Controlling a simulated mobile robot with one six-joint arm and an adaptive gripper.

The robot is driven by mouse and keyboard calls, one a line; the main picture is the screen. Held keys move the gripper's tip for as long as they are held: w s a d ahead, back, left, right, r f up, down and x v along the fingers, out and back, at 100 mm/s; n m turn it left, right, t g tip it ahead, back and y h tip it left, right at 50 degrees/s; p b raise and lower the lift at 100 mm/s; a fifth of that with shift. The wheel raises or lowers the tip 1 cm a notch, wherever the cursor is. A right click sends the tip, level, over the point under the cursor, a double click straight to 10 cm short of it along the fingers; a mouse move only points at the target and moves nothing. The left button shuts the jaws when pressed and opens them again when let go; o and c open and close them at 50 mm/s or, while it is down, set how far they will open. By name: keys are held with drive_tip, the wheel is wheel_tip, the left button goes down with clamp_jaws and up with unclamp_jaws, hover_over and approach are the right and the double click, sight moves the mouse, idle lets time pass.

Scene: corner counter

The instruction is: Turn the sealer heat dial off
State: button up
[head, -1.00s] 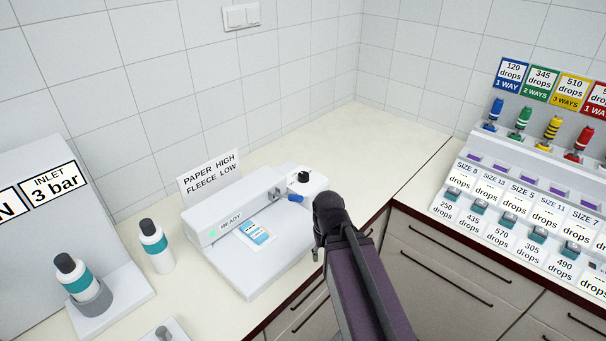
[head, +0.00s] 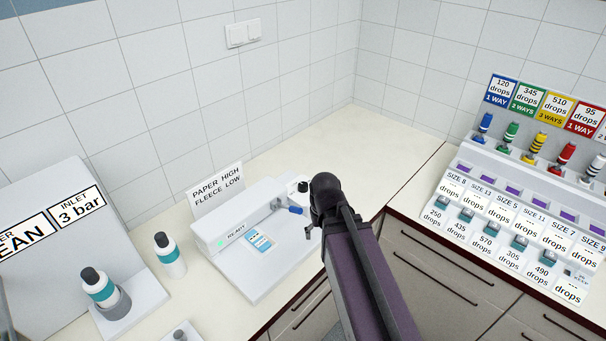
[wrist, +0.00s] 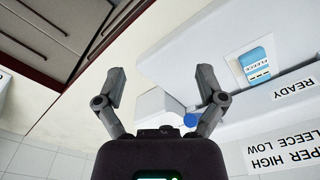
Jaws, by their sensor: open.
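The white sealer (head: 262,282) stands on the counter with a READY panel and a sign reading PAPER HIGH, FLEECE LOW (head: 217,184). The black heat dial (head: 303,187) sits on a small white box at the sealer's right end. In the head view my arm covers part of that box. A blue lever knob (head: 296,210) is in front of it; it also shows in the wrist view (wrist: 190,120). My gripper (wrist: 162,82) is open and empty, with the white box's edge between its fingers in the wrist view. I cannot make out the dial's pointer or setting.
A blue FLEECE pouch (head: 259,240) lies on the sealer. A white bottle (head: 169,258) stands to its left, and another bottle (head: 100,288) sits in a holder. A rack of coloured valves (head: 520,200) is at the right. The counter corner behind the sealer is clear.

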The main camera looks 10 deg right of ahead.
wheel_tip(320, 180, up, 5)
drive_tip(key=w+p, duration=0.2)
drive_tip(key=p, duration=0.2)
wheel_tip(320, 180, up, 4)
drive_tip(key=f+m+p, duration=0.1)
drive_tip(key=m+p, duration=0.2)
drive_tip(key=m, duration=1.1)
hover_over(303, 185)
drive_tip(key=shift+s+d+r, duration=0.1)
drive_tip(key=shift+s+r, duration=0.05)
drive_tip(key=shift+r, duration=0.1)
drive_tip(key=shift+f, duration=0.15)
drive_tip(key=f+b, duration=0.6)
drive_tip(key=b, duration=0.1)
drive_tip(key=f+b, duration=0.6)
drive_tip(key=f, duration=0.1)
drive_tip(key=shift+w+f+b, duration=0.2)
drive_tip(key=shift+f+b, duration=0.05)
drive_tip(key=shift+b, duration=0.15)
